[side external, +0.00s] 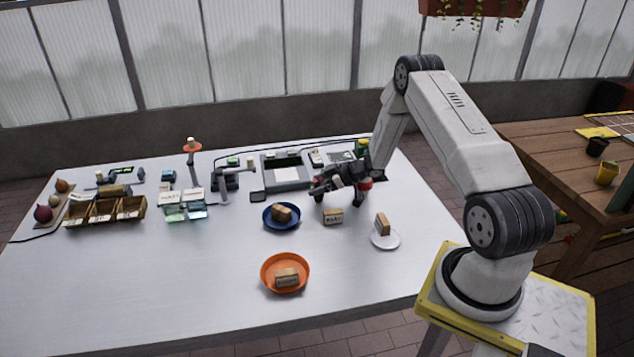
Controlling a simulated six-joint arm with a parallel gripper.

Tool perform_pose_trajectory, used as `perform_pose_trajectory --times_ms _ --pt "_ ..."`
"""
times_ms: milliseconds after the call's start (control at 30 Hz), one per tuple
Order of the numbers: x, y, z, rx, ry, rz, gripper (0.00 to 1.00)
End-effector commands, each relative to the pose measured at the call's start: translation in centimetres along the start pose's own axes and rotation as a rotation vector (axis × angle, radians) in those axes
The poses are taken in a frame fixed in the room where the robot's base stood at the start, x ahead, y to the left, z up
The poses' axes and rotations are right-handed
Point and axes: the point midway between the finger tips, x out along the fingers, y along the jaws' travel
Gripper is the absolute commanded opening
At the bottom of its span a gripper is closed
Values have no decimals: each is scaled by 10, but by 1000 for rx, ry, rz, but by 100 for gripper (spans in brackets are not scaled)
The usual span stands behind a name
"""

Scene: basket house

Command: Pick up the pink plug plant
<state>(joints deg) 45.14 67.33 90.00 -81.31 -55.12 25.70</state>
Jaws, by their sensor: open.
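I cannot make out a pink plug plant in the side external view. My gripper (337,192) is open and hangs over the back right part of the table. It is just above and behind a small tan block with a printed label (333,216) that lies on the bare table. I see nothing held between the fingers. Other similar tan blocks rest on dishes: one (281,213) in a dark blue dish (268,222), one (287,276) in an orange bowl (264,272), and one (382,223) standing on a white plate (391,242).
Behind my gripper stands a grey scale-like device (286,172). Wooden bins (104,211), onions (43,213) and small glassy containers (184,212) stand at the left. The front left of the white table (150,290) is clear. A wooden bench (540,150) stands at the right.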

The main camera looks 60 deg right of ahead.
Motion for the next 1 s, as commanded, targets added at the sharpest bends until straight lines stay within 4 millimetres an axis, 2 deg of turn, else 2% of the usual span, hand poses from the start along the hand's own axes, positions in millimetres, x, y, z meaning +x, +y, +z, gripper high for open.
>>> perform_pose_trajectory --times_ms 133,400,433,1000 --pt "0 0 0 0 0 0 94" --pt "0 0 0 0 0 0 8" --pt "0 0 0 1 -1 0 0" --pt "-2 -1 -1 3 -4 -1 0"
